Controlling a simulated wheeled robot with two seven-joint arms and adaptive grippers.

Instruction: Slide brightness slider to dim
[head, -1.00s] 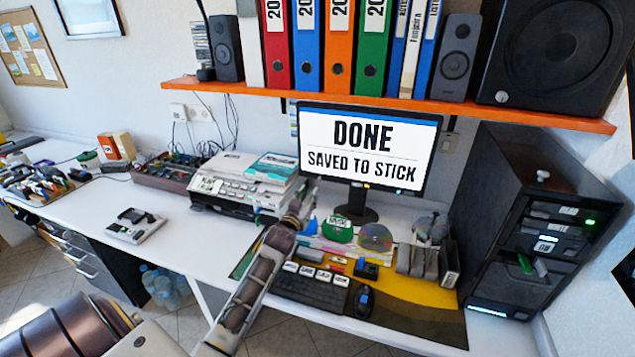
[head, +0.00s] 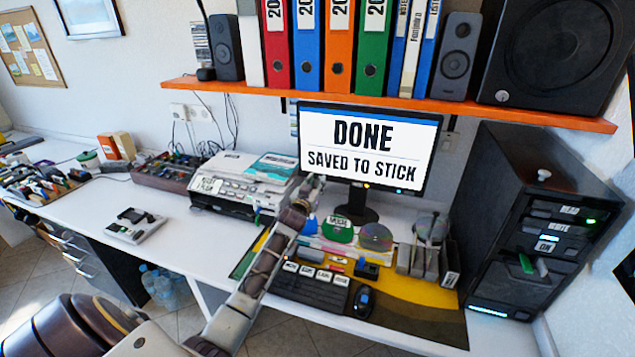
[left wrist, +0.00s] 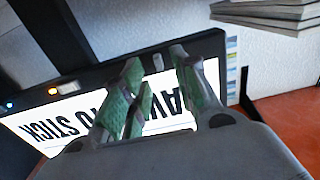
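The monitor (head: 440,150) stands behind the desk keyboard and reads "DONE SAVED TO STICK". It shows upside down in the left wrist view (left wrist: 84,72), with a small grey knob (left wrist: 158,62) on its lower bezel that may be the brightness slider. My left gripper (head: 316,180) is at the monitor's lower left corner. In the left wrist view its green-padded fingers (left wrist: 160,85) are apart, with the knob showing in the gap between them. I cannot tell whether they touch it. Slider markings are not readable. My right gripper is not in view.
A printer (head: 238,185) stands left of the monitor. A keyboard (head: 312,290), mouse (head: 363,301) and green disc item (head: 338,229) lie in front of it. A computer tower (head: 540,250) stands right. An orange shelf (head: 260,93) runs above. Free white desk lies left of the printer.

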